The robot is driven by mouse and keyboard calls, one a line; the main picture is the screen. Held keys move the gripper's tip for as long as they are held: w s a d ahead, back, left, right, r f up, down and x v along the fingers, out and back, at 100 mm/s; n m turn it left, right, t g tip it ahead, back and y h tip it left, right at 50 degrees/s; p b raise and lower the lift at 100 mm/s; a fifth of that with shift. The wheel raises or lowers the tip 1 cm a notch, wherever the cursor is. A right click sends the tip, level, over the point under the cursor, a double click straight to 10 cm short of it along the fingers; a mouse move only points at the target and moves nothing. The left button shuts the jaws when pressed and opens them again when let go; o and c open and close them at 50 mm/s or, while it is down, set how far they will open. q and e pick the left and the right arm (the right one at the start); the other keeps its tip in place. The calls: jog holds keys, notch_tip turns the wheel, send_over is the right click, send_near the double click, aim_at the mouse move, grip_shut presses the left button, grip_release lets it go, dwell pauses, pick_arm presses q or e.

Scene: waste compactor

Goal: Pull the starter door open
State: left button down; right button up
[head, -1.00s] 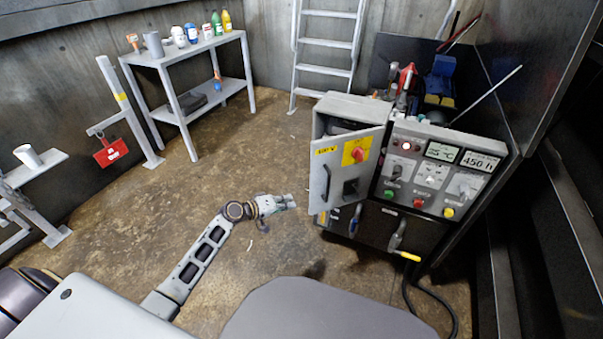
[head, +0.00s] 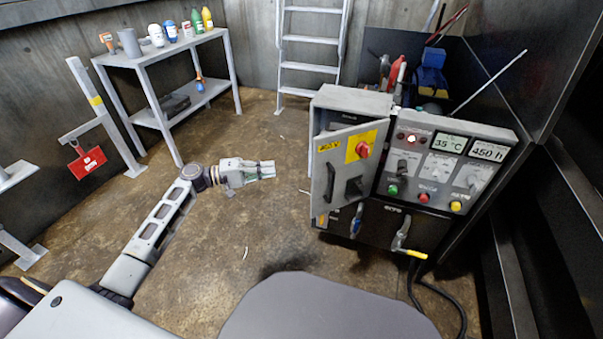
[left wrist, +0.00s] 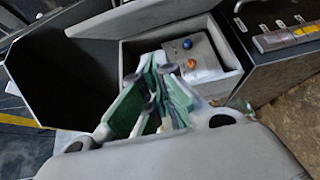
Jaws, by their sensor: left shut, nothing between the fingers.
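The starter door (head: 345,175) is a grey panel with a red rotary switch on a yellow plate and a dark handle (head: 331,182). It stands open, swung out from the grey starter box (head: 352,101). In the left wrist view its dark inner side (left wrist: 62,85) shows at left, beside the open box with a blue and an orange button (left wrist: 191,64) inside. My left gripper (head: 272,169) is shut and empty, left of the door and apart from it. Its green fingers also show in the left wrist view (left wrist: 152,75). My right gripper is not in view.
The control panel (head: 437,170) with displays and buttons is right of the door. A yellow-tipped lever (head: 416,254) and a black cable (head: 415,290) are below it. A shelf table (head: 165,53) with bottles stands at back left. The floor around my left gripper is clear.

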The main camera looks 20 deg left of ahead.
pick_arm(q)
jog(key=shift+r, duration=0.2)
dwell(0.3)
jog(key=w+d+b, duration=0.2)
jog(key=d+b, duration=0.1)
jog(key=d, duration=0.8)
jog(key=shift+d, duration=0.2)
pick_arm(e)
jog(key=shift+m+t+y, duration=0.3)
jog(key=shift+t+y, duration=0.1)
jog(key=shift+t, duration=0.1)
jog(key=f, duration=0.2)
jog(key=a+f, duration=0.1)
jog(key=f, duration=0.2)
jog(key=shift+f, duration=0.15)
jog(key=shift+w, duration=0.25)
pick_arm(q)
jog(key=shift+s+d, duration=0.1)
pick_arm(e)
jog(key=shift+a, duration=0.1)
pick_arm(q)
jog(key=shift+s, duration=0.1)
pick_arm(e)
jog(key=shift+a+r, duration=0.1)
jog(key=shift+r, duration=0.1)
